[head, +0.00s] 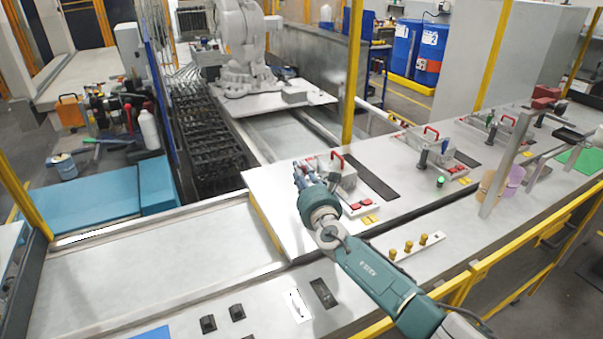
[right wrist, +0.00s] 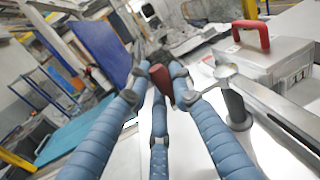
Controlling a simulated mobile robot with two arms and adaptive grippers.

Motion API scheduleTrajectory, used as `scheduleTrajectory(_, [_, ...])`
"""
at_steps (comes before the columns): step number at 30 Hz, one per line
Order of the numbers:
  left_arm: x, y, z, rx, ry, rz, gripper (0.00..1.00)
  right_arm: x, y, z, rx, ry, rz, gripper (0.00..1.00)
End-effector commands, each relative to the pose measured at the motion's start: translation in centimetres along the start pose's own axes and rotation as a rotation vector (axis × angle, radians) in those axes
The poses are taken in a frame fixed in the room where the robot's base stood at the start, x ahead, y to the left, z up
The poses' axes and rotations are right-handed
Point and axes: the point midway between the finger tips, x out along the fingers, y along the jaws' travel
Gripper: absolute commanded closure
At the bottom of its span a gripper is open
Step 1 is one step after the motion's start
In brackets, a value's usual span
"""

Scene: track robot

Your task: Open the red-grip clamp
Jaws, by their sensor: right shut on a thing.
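My right gripper (head: 303,175) reaches over the near workstation in the head view, beside a grey metal box (head: 345,180) with a red arched handle. In the right wrist view, my right gripper's blue fingers (right wrist: 160,82) are shut around the dark red grip (right wrist: 160,76) of the clamp. The grip shows between the fingertips. The clamp's metal arm and base are mostly hidden by the fingers, so how far it is open cannot be told. My left gripper is not in view.
The grey box (right wrist: 280,65) stands close to the right of the fingers in the right wrist view. Red buttons (head: 358,207) and yellow-topped pegs (head: 408,246) are on the near table. A yellow post (head: 352,75) rises behind. Similar fixtures stand farther right.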

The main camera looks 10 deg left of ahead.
Motion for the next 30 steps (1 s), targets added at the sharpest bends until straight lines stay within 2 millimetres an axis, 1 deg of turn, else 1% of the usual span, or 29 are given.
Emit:
scheduleTrajectory(1, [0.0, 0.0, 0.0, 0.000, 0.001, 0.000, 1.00, 0.1, -0.1, 0.4, -0.008, -0.006, -0.001, 1.00])
scheduleTrajectory(2, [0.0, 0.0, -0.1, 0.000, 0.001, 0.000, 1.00, 0.1, -0.1, 0.4, -0.008, -0.006, -0.001, 1.00])
scheduleTrajectory(3, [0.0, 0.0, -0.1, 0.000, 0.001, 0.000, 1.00, 0.1, -0.1, 0.4, -0.008, -0.006, -0.001, 0.77])
scheduleTrajectory(6, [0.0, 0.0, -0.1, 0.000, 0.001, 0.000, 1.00, 0.1, -0.1, 0.3, -0.007, -0.005, -0.001, 0.59])
scheduleTrajectory(15, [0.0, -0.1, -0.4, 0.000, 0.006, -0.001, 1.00, 0.0, 0.0, 0.1, -0.002, -0.002, 0.000, 0.59])
scheduleTrajectory(19, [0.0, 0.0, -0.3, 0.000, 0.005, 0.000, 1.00, -0.4, 0.0, 0.0, 0.003, -0.001, 0.000, 0.59])
scheduleTrajectory(23, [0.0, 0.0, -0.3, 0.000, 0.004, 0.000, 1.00, -1.2, 0.1, -0.2, 0.006, 0.001, -0.001, 0.59])
scheduleTrajectory(30, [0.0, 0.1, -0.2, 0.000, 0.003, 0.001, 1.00, -3.8, -0.2, 0.1, 0.000, -0.005, 0.000, 0.59])
